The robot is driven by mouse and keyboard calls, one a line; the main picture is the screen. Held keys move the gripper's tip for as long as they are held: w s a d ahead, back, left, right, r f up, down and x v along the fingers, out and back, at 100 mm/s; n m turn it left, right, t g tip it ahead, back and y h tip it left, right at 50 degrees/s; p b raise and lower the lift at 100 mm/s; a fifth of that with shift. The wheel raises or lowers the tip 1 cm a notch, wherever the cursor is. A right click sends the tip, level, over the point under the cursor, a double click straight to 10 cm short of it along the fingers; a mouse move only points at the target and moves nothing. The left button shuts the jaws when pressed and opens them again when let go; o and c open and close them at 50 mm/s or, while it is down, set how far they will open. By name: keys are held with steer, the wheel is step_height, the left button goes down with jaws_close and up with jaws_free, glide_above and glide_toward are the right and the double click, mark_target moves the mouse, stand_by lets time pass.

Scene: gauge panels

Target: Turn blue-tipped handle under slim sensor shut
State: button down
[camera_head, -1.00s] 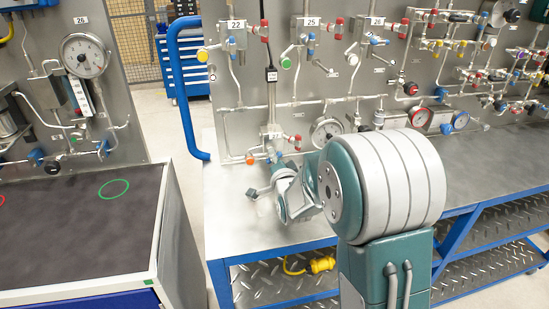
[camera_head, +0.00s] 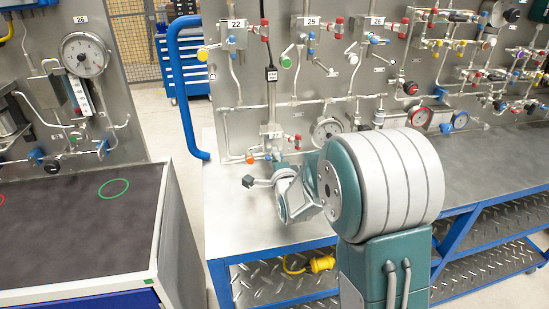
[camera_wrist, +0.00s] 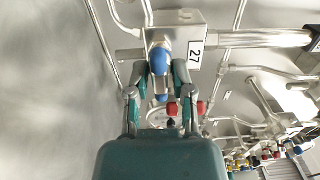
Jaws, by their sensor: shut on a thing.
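The blue-tipped handle (camera_wrist: 160,60) is on the valve block labelled 27 (camera_wrist: 191,30) in the wrist view. My gripper (camera_wrist: 160,77) has its two fingers on either side of the blue tip, shut on it. The head view shows the valve block (camera_head: 268,131) low on the panel, below the slim upright sensor (camera_head: 271,95) with its black cable. My gripper's wrist and fingers stand just in front of the block there, and the contact is hard to make out in that view.
A round gauge (camera_head: 326,130) is right of the block, and an orange knob (camera_head: 250,158) is at its lower left. Red knobs (camera_wrist: 172,108) show near my fingers. Pipes run along the metal panel (camera_head: 340,85). The bench top (camera_head: 228,215) is bare at the left.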

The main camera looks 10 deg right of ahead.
steer(key=shift+d+f, duration=0.1)
steer(key=shift+f, duration=0.15)
steer(key=c, duration=0.7)
jaws_free()
steer(key=shift+d, duration=0.1)
steer(key=shift+r, duration=0.1)
steer(key=s, duration=1.2)
